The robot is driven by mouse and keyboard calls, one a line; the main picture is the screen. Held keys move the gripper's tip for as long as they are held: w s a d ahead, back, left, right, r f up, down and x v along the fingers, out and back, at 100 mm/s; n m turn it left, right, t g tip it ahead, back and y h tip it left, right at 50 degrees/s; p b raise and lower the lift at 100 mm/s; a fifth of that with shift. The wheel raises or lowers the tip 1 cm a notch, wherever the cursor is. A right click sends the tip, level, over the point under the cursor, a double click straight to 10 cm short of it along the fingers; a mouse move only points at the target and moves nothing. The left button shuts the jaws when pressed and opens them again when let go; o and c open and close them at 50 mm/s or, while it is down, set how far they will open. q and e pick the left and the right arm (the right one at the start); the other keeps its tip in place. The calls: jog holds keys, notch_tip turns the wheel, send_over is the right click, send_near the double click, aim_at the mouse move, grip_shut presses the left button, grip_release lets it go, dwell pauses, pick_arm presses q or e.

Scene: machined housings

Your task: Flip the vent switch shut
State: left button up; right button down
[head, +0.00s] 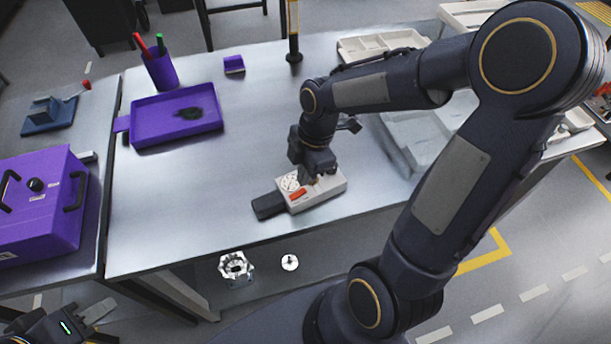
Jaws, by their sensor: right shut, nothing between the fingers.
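A pale grey box-shaped unit (326,193) lies on the metal table, with a dark block (268,206) at its left end. A round white vent-like disc (289,182) and a red switch (298,194) are on its top. I cannot tell which way the switch is set. My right gripper (314,181) points down at the top of the unit, just right of the switch. It is shut and empty; its tips partly cover the unit, and contact is unclear. My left gripper (98,314) is low at the left corner, away from the unit; its jaw opening is unclear.
A purple tray (150,134) with a dark patch, a purple pen cup (160,70) and a small purple block (234,64) stand further back. A purple case (40,232) is at left. Pale bins (415,135) stand at right. Metal parts (236,266) lie below the front edge.

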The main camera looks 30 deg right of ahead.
aim_at(307, 189)
jog(key=shift+d+f, duration=0.2)
jog(key=shift+f, duration=0.75)
jog(key=shift+d+f+y+b, duration=0.25)
jog(key=shift+f+y+b, duration=0.15)
jog(key=shift+f+b, duration=0.2)
jog(key=shift+y, duration=0.3)
jog(key=shift+d, duration=0.1)
jog(key=shift+r, duration=0.1)
jog(key=shift+a, duration=0.2)
